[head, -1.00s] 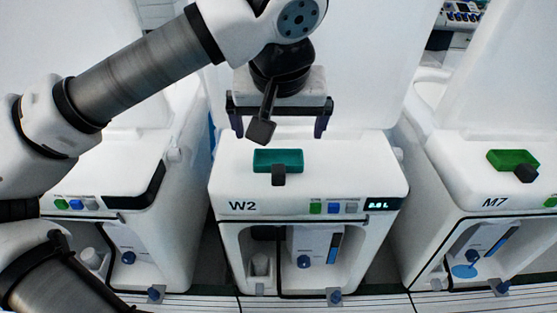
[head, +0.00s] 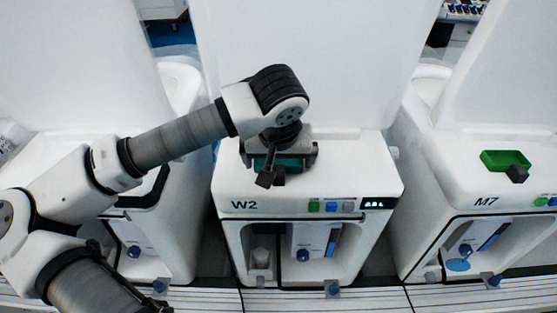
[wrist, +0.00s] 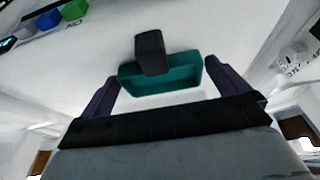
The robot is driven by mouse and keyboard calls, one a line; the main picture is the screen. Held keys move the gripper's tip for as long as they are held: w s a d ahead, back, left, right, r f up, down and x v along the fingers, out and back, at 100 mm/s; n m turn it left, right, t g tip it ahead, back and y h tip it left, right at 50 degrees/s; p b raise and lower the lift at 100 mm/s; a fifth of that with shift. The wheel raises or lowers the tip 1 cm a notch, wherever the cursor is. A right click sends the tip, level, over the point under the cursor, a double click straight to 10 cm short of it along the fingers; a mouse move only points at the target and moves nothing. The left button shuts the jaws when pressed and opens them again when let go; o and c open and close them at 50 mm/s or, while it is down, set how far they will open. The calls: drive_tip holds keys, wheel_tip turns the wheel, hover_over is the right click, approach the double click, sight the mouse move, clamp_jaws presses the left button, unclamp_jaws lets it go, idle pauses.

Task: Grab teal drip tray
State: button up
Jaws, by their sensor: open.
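The teal drip tray (wrist: 175,77) lies on the white top of the unit marked W2, with a dark grey block-shaped handle (wrist: 150,52) on its front side. In the head view the tray (head: 290,164) is mostly hidden behind my gripper. My gripper (head: 279,160) is low over the unit's top at the tray. In the wrist view my gripper (wrist: 161,95) is open, with one purple-grey finger near each end of the tray. I cannot tell whether the fingers touch it.
A green tray (head: 503,159) sits on the M7 unit (head: 425,150) to the right. A raised white lid (head: 300,60) stands behind the W2 unit (head: 370,175). Green, blue and grey buttons (head: 331,207) and a display (head: 376,204) are on its front edge.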

drive_tip(key=c, duration=0.7)
drive_tip(key=shift+c, duration=0.2)
